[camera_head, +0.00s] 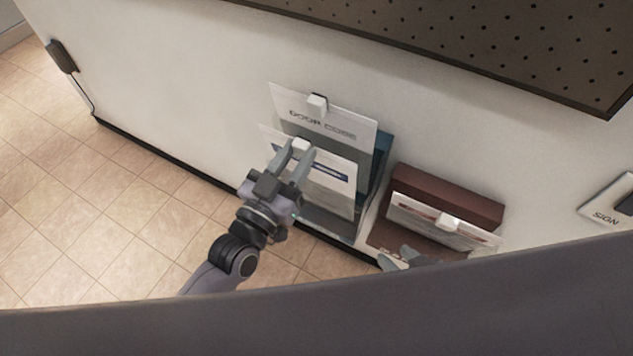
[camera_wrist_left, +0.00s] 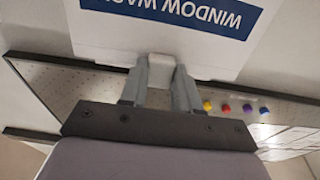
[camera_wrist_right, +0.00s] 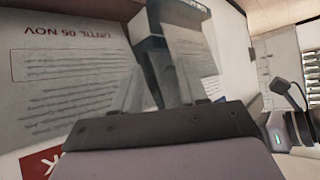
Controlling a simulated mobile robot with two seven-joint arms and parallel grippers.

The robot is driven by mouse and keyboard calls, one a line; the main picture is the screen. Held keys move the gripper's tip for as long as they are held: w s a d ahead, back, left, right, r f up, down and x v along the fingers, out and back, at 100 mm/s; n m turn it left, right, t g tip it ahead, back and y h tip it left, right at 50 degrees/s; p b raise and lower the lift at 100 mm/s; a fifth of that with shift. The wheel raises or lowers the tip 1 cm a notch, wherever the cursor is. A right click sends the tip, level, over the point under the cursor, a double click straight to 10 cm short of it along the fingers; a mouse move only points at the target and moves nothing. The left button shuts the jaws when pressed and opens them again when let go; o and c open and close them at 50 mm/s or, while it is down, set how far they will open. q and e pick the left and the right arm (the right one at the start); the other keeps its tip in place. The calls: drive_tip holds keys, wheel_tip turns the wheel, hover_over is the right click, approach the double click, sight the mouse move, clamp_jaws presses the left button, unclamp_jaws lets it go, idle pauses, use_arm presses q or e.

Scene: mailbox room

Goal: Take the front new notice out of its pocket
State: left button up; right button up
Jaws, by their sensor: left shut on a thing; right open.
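My left gripper (camera_head: 299,148) is shut on the white tab (camera_wrist_left: 158,66) at this notice's top edge. I cannot tell how deep its lower part sits. A DOOR CODE notice (camera_head: 345,115) with its own white tab stands behind it. My right gripper (camera_head: 402,258) is open and empty by the brown holder; in the right wrist view its fingers (camera_wrist_right: 155,90) are apart before a printed notice (camera_wrist_right: 65,75).
The brown holder (camera_head: 440,187) to the right carries a white notice with a red band (camera_head: 430,220) and a white tab. A dark perforated board (camera_head: 480,45) hangs above. A sign (camera_head: 605,200) is at the right edge. Tiled floor is clear at left.

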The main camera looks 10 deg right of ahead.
use_arm(q)
drive_tip(key=r+p, duration=0.3)
drive_tip(key=r, duration=0.1)
drive_tip(key=shift+s+a, duration=0.2)
drive_tip(key=shift+s, duration=0.05)
wheel_tip(320, 180, up, 12)
drive_tip(key=s+a+p, duration=0.1)
drive_tip(key=p, duration=1.1)
drive_tip(key=shift+s+f, duration=0.15)
drive_tip(key=shift+s, duration=0.2)
drive_tip(key=shift+s+a+p, duration=0.1)
drive_tip(key=shift+a+p, duration=0.1)
drive_tip(key=shift+p, duration=0.15)
drive_tip(key=r+v, duration=0.1)
drive_tip(key=v, duration=0.8)
drive_tip(key=shift+s+a+r, duration=0.25)
drive_tip(key=shift+s+r, duration=0.05)
drive_tip(key=shift+s, duration=0.05)
